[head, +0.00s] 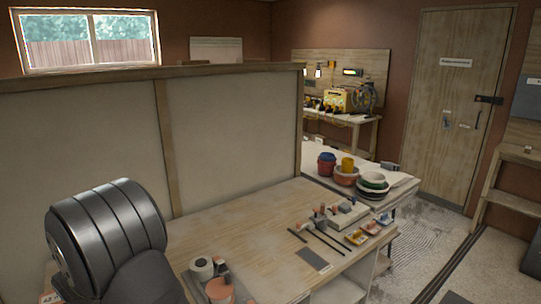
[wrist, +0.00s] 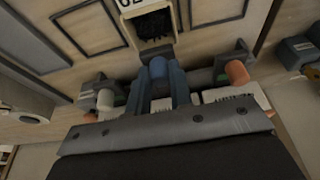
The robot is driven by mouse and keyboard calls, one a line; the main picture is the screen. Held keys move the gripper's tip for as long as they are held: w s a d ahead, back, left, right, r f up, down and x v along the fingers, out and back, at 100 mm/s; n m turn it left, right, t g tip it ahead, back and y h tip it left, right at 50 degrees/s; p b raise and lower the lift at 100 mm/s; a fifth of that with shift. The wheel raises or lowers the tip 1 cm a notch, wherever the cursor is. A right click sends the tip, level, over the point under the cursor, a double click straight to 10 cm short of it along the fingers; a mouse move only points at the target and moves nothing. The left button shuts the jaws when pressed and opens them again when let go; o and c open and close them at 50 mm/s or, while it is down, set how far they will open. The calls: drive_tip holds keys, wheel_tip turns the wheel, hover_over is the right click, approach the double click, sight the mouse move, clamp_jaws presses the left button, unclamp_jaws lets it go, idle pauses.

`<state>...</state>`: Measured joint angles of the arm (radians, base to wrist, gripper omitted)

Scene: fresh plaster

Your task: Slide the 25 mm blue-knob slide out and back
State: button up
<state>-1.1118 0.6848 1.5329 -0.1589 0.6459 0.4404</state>
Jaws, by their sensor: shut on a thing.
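In the wrist view, my gripper (wrist: 165,88) reaches in over a row of slides and is shut on the blue knob (wrist: 158,68) of the middle slide. The knob and the fingers overlap closely, so the exact contact is hard to see. A slide with a white knob (wrist: 105,101) stands to the left, and one with an orange knob (wrist: 237,73) to the right. How far the blue-knob slide is out cannot be told. In the head view, small fixtures with coloured knobs (head: 320,221) stand on the wooden bench (head: 255,235), too small to tell apart.
In the wrist view, a dark-filled opening with a white label (wrist: 131,6) and dark rectangular outlines lie beyond the knobs. A plaster partition (head: 230,130) backs the bench.

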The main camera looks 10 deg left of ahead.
drive_tip(key=shift+w+a, duration=1.15)
drive_tip(key=shift+r, duration=0.1)
drive_tip(key=o, duration=0.8)
drive_tip(key=shift+c, duration=0.2)
wheel_tip(320, 180, up, 8)
